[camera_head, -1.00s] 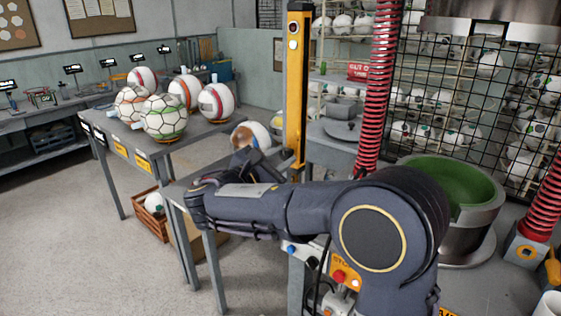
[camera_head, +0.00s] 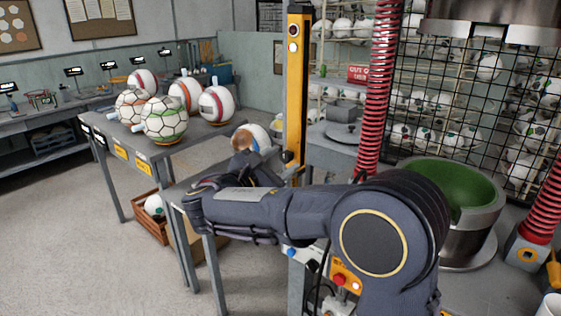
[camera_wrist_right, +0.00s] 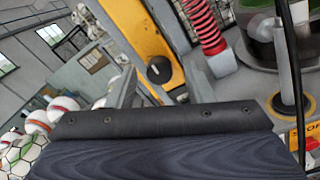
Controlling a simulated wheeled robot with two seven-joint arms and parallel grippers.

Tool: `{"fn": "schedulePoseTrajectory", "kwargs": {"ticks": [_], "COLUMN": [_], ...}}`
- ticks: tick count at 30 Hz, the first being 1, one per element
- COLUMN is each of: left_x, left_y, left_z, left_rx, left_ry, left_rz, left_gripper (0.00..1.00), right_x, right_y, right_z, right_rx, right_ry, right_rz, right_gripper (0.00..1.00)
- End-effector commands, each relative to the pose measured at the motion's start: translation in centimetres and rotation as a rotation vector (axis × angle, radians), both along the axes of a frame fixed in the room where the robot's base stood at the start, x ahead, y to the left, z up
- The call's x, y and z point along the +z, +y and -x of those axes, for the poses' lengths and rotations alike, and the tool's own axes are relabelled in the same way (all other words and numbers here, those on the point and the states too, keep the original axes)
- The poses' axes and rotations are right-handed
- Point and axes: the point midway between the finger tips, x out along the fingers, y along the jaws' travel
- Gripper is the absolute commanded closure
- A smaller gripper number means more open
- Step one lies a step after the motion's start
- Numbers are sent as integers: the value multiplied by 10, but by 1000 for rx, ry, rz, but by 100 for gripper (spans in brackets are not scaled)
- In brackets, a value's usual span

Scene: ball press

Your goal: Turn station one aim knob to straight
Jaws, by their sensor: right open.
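A yellow post (camera_head: 297,95) stands upright in the middle of the head view. In the wrist view, a round black knob (camera_wrist_right: 158,70) with a small pale mark sits on the yellow post (camera_wrist_right: 140,30). I cannot tell which way the knob is set. My right gripper (camera_head: 262,168) is beside the lower post in the head view, partly hidden by its own wrist. In the wrist view the fingers of my right gripper (camera_wrist_right: 160,88) are apart, with the knob showing between and beyond them. I see no contact. My left gripper is not in view.
A grey table (camera_head: 190,140) with several balls stands at the left. A red coiled spring (camera_head: 377,90) and a green-lined metal bowl (camera_head: 455,190) are right of the post. A wooden crate (camera_head: 150,228) is on the floor. The floor at the left is open.

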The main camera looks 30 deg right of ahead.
Motion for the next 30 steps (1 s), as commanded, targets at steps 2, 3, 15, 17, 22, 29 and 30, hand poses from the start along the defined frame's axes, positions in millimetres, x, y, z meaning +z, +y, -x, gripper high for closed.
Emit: {"fn": "schedulePoseTrajectory", "kwargs": {"ticks": [2, 3, 15, 17, 22, 29, 30], "left_x": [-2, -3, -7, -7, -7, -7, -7], "left_y": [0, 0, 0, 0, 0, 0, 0], "left_z": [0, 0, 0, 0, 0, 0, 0], "left_rx": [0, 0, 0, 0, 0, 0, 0], "left_ry": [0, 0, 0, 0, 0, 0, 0], "left_rz": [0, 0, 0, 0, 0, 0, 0], "left_gripper": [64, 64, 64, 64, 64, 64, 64], "right_x": [-1, -1, -2, -2, -1, -1, -1], "right_y": [10, 16, 66, 68, 69, 69, 68], "right_z": [3, 6, 28, 29, 30, 30, 30], "right_rx": [5, 6, 2, 1, 1, 1, 1], "right_ry": [0, 0, 1, 1, 1, 1, 1], "right_rz": [0, 0, 0, 0, 0, 0, 0], "right_gripper": [53, 53, 53, 53, 53, 53, 53]}}
